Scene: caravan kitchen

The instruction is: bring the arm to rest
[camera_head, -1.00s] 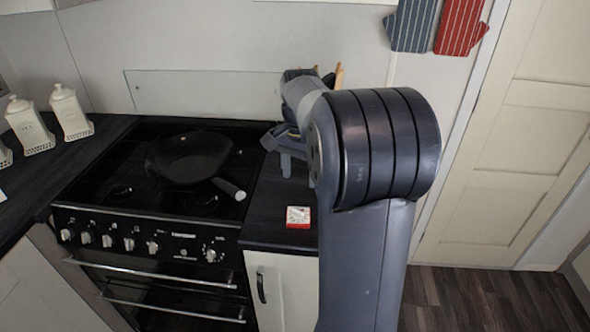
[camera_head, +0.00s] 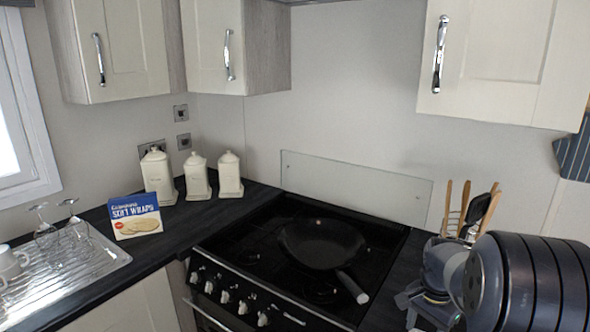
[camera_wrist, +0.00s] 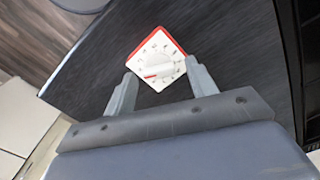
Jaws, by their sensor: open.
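My gripper (camera_wrist: 160,88) is open in the wrist view, with its two fingers apart and nothing held between them. Beyond the fingertips, a white and red kitchen timer (camera_wrist: 157,62) with a round dial lies on the dark worktop (camera_wrist: 225,50). In the head view my arm stands at the lower right, folded over the worktop right of the cooker. My gripper's fingertips and the timer cannot be made out there.
A black pan (camera_head: 322,243) sits on the cooker (camera_head: 262,240). A utensil holder (camera_head: 456,225) stands close behind my arm. White canisters (camera_head: 196,177), a soft wraps box (camera_head: 135,215) and a drying rack (camera_head: 60,270) with glasses are on the left. Cabinets (camera_head: 500,55) hang above.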

